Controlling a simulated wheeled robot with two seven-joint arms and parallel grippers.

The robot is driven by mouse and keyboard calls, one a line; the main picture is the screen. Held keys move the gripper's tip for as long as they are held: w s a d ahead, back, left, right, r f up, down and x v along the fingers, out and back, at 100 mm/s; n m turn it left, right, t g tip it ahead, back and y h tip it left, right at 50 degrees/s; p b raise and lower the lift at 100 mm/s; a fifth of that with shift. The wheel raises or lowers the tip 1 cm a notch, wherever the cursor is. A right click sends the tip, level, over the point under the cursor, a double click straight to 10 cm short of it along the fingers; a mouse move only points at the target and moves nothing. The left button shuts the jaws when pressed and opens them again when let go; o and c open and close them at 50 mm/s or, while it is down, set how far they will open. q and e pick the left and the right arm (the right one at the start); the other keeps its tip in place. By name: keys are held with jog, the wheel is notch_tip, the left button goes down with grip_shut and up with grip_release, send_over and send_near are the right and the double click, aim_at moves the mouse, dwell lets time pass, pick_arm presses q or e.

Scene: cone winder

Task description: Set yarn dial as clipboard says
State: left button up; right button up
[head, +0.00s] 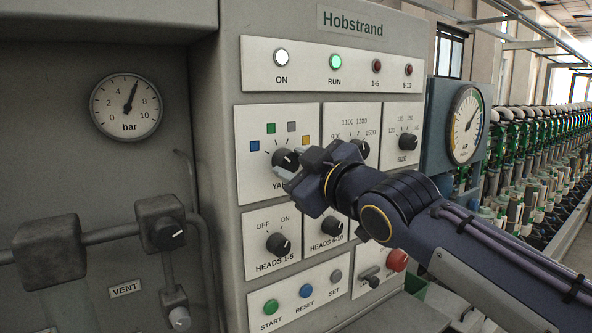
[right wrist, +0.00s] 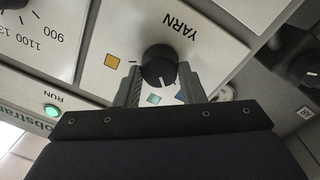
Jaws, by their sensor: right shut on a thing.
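The YARN dial (head: 286,160) is a black knob on a white plate, ringed by blue (head: 254,146), green (head: 271,128), grey (head: 292,126) and orange (head: 306,139) squares. My right gripper (head: 288,172) is at the knob and covers its lower right side. In the right wrist view, the gripper's two fingers (right wrist: 160,84) stand on either side of the knob (right wrist: 158,66), shut on it. The knob's white mark points down there, toward the green and blue side; which square exactly I cannot tell. No clipboard is in view. My left gripper is not in view.
Other dials sit close by: the speed dial (head: 360,148), the SIZE dial (head: 408,141) and HEADS 1-5 (head: 278,243). Below are START (head: 271,307) and RESET (head: 306,291) buttons and a red button (head: 397,260). A pressure gauge (head: 126,106) is at left.

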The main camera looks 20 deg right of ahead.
jog(key=shift+f+n, duration=0.1)
jog(key=shift+n, duration=1.2)
jog(key=o, duration=1)
jog(key=b+v, duration=0.1)
jog(key=v, duration=0.7)
jog(key=shift+b, duration=0.35)
